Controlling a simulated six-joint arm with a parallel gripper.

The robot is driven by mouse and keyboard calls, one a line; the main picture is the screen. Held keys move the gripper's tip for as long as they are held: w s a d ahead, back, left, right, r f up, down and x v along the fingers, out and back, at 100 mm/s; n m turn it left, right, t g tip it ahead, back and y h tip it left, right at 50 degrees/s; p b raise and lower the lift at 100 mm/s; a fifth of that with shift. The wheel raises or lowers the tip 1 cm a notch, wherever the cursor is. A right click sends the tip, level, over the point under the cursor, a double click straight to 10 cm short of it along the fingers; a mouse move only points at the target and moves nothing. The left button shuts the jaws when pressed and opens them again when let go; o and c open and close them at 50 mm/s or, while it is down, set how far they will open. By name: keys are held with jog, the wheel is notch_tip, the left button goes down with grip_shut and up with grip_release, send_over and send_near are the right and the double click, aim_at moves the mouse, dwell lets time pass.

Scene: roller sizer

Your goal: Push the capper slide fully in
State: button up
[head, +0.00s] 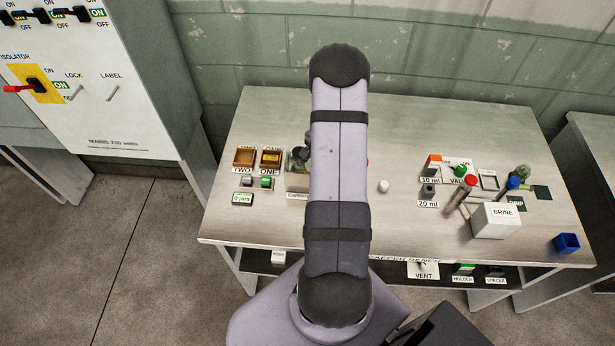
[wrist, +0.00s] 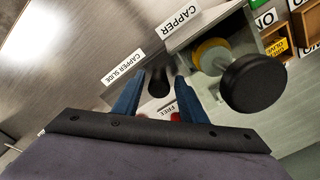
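The capper (wrist: 208,30) shows in the wrist view as a pale block with a CAPPER label. A black round knob on a brass-coloured collar (wrist: 252,83) stands out from it. A dark cylindrical capper slide handle (wrist: 158,88) lies left of this knob, near the CAPPER SLIDE label (wrist: 123,67). My gripper (wrist: 159,76) has its two blue fingers apart, with the dark handle seen between them. Contact with the handle is unclear. In the head view, my arm hides my gripper and most of the capper (head: 297,182).
Left of the capper are the ONE and TWO boxes (head: 257,157) with buttons. To the right are a white knob (head: 383,186), red-topped tubes (head: 460,192), a BRINE box (head: 496,219) and a blue cup (head: 567,243). The bench front centre is mostly clear.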

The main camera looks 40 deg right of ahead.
jog(key=shift+s+d, duration=0.25)
jog(key=shift+d, duration=0.1)
jog(key=shift+s+d+r+p, duration=0.1)
jog(key=shift+s+d+p, duration=0.25)
jog(key=shift+s+d, duration=0.4)
notch_tip(320, 180, up, 7)
jog(key=b, duration=0.3)
jog(key=s+a+n+g+y, duration=0.2)
jog(key=s+a+n, duration=0.65)
jog(key=a, duration=0.35)
jog(key=w+a+r+n+t+h+p, duration=0.1)
jog(key=w+a+r+n, duration=0.1)
jog(key=a+r, duration=0.3)
jog(key=w+a+r+n+t+h+p, duration=0.1)
jog(key=w+a+r+n, duration=0.1)
jog(key=a+r+n, duration=0.2)
jog(key=shift+w+a+r, duration=0.35)
jog(key=shift+a+r, duration=0.8)
jog(key=shift+a, duration=1)
